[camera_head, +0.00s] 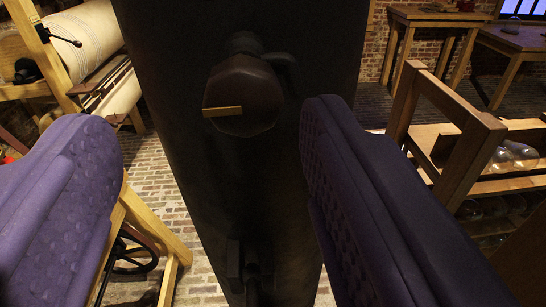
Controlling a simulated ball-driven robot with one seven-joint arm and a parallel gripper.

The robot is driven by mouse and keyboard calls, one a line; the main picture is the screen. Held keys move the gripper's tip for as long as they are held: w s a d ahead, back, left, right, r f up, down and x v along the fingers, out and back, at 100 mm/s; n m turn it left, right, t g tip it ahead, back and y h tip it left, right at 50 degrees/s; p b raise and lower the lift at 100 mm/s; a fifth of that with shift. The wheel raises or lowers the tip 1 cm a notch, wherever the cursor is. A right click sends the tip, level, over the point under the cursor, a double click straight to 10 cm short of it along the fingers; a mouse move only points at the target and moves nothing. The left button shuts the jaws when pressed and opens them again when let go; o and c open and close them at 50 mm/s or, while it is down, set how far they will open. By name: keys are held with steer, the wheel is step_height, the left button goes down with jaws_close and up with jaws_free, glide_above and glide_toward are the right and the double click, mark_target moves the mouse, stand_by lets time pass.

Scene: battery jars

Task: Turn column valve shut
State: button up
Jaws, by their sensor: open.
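The column (175,50) is a dark, wide upright post in the middle of the view. The valve (250,95) is a dark, many-sided knob on its upper face, with a short pipe behind it. A yellow bar mark (222,111) lies nearly level on the knob's left side. My gripper (215,150) has two purple padded fingers, one at the left and one at the right. They are wide apart with nothing between them touching. The knob shows in the gap, beyond the fingertips and nearer the right finger.
A second dark fitting (250,268) sits low on the column. A wooden frame with a large pale roller (85,40) stands at the left. Wooden tables (435,17) and a wooden rack (440,110) with glass jars (515,150) stand at the right. The floor is brick.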

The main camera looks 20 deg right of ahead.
mark_target(241, 101)
steer(key=shift+h, duration=0.5)
steer(key=x, duration=0.4)
steer(key=d+f+x, duration=0.1)
steer(key=x, duration=0.2)
steer(key=c, duration=1)
